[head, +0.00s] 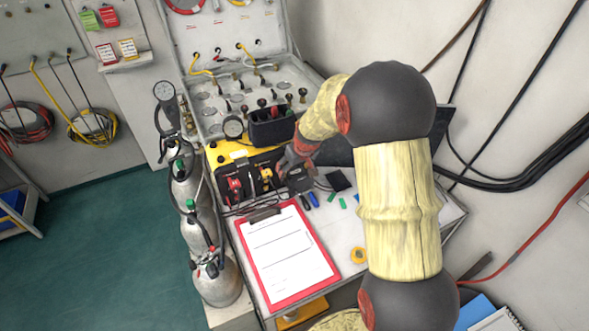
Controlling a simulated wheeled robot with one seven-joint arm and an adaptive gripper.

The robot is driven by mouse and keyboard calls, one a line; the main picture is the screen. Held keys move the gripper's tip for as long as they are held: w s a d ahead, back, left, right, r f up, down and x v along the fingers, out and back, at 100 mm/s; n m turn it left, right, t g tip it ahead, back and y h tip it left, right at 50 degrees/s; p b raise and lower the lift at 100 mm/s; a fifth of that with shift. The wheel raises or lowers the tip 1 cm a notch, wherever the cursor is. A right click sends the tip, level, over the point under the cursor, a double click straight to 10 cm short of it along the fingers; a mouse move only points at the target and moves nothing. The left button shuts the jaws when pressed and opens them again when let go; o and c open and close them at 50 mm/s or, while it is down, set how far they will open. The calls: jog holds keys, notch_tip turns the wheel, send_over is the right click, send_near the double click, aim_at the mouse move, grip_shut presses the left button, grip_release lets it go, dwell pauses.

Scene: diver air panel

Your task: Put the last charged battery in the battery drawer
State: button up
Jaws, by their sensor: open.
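My arm reaches over the worktable from the right, and my gripper (291,168) is at the back of the table, above small dark items. It is small in view and partly hidden by my own arm. A dark block (299,184), which may be a battery, lies just below the gripper. I cannot tell whether they touch. Another dark flat piece (338,180) lies to the right.
A red clipboard (293,297) with white paper covers the table's front left. A yellow tape roll (359,256) lies right of it. The air panel (212,118) with gauges and a black bin (268,131) stand behind. Grey cylinders (221,285) stand at the table's left.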

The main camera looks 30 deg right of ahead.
jog(key=s+a+r+p, duration=0.1)
jog(key=s+a+r, duration=0.2)
jog(key=s+r, duration=0.5)
jog(key=s+a+r, duration=0.3)
jog(key=s+r, duration=0.1)
jog(key=r, duration=0.8)
jog(key=s+a+r, duration=0.2)
jog(key=s, duration=0.5)
jog(key=s+a+r, duration=0.1)
jog(key=s+a, duration=0.1)
jog(key=s, duration=0.5)
jog(key=s+a+r+t, duration=0.1)
jog(key=s+a+r, duration=0.1)
jog(key=s, duration=0.6)
jog(key=shift+a+r, duration=0.3)
jog(key=shift+a, duration=0.3)
notch_tip(320, 180, down, 5)
jog(key=b, duration=0.4)
jog(key=shift+r, duration=0.2)
jog(key=shift+c, duration=0.8)
